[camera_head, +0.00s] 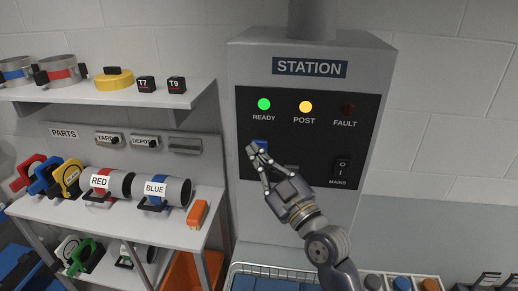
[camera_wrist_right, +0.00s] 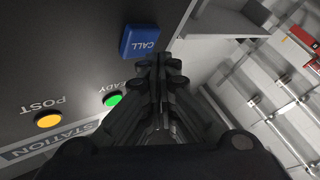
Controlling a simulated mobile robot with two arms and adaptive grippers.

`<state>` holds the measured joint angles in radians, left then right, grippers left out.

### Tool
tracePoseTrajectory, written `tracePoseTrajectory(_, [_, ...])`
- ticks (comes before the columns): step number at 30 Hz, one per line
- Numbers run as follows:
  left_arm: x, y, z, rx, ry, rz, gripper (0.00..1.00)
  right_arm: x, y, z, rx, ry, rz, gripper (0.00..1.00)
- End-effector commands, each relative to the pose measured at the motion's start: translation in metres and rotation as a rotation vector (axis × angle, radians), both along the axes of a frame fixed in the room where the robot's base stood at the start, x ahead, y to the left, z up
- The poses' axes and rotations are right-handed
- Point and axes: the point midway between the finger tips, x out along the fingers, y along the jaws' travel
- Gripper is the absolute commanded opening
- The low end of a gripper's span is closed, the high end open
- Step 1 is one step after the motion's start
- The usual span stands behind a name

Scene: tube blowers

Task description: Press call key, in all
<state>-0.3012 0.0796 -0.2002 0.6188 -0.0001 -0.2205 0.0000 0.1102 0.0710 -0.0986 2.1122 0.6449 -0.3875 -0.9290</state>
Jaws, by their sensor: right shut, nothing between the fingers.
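The call key is a blue square button marked CALL, seen in the right wrist view (camera_wrist_right: 140,40) on the dark panel of the station. In the head view a bit of the call key (camera_head: 260,144) shows behind my right gripper's fingertips. My right gripper (camera_head: 254,152) is shut and empty, with its fingertips at or just in front of the key; I cannot tell if they touch it. In the right wrist view the shut fingers (camera_wrist_right: 160,70) appear beside the key. My left gripper is not in view.
The station panel (camera_head: 255,185) has a lit green READY lamp (camera_head: 264,104), a lit yellow POST lamp (camera_head: 305,107), a dark FAULT lamp (camera_head: 348,109) and a MAINS switch (camera_head: 341,168). Shelves (camera_head: 185,95) with tubes stand left. Bottles (camera_head: 402,284) stand below right.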

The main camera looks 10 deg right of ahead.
Motion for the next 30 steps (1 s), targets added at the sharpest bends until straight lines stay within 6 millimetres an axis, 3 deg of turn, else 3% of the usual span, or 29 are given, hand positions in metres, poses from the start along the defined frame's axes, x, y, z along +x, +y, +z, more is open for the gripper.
tracePoseTrajectory(30, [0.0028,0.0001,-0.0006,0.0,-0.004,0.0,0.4,0.0076,-0.0032,0.0006,-0.003,-0.002,0.0,0.0])
